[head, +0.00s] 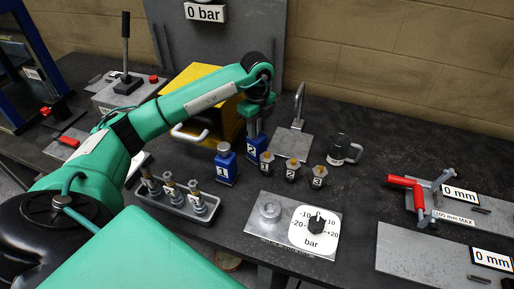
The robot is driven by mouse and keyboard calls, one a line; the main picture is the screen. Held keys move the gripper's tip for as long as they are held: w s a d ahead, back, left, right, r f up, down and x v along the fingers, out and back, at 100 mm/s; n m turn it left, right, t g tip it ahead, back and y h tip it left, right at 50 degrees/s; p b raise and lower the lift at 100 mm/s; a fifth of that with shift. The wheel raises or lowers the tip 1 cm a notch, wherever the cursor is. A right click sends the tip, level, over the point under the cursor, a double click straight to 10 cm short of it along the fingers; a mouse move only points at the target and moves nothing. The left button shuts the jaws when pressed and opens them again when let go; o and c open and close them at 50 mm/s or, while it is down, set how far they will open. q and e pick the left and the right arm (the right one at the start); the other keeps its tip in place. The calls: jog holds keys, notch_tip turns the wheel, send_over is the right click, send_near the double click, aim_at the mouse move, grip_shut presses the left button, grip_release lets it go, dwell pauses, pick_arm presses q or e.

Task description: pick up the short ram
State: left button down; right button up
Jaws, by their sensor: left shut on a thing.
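My left gripper (257,122) comes down from above, shut on the top of a blue ram labelled 2 (256,147). The ram is upright; its top is hidden by the fingers, and I cannot tell whether its base touches the bench. A second blue ram, labelled 1 (226,166), with a grey round top, stands upright just left of it and nearer to me. With the top of ram 2 hidden, I cannot compare their lengths. My right gripper is not in view.
Several numbered fittings, including one marked 3 (318,176), stand right of the rams. A grey rack (178,209) holds bolt-like parts. A yellow case (194,76), a black mug (340,149) and a pressure dial plate (265,236) are nearby. Bench is clear toward the back right.

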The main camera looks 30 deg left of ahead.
pick_arm(q)
jog(key=shift+w+r, duration=0.1)
jog(key=shift+r, duration=0.05)
dwell(0.4)
jog(key=shift+r, duration=0.55)
notch_tip(320, 180, up, 7)
jog(key=shift+b, duration=0.95)
notch_tip(320, 180, up, 12)
jog(key=p, duration=0.1)
jog(key=shift+f, duration=0.15)
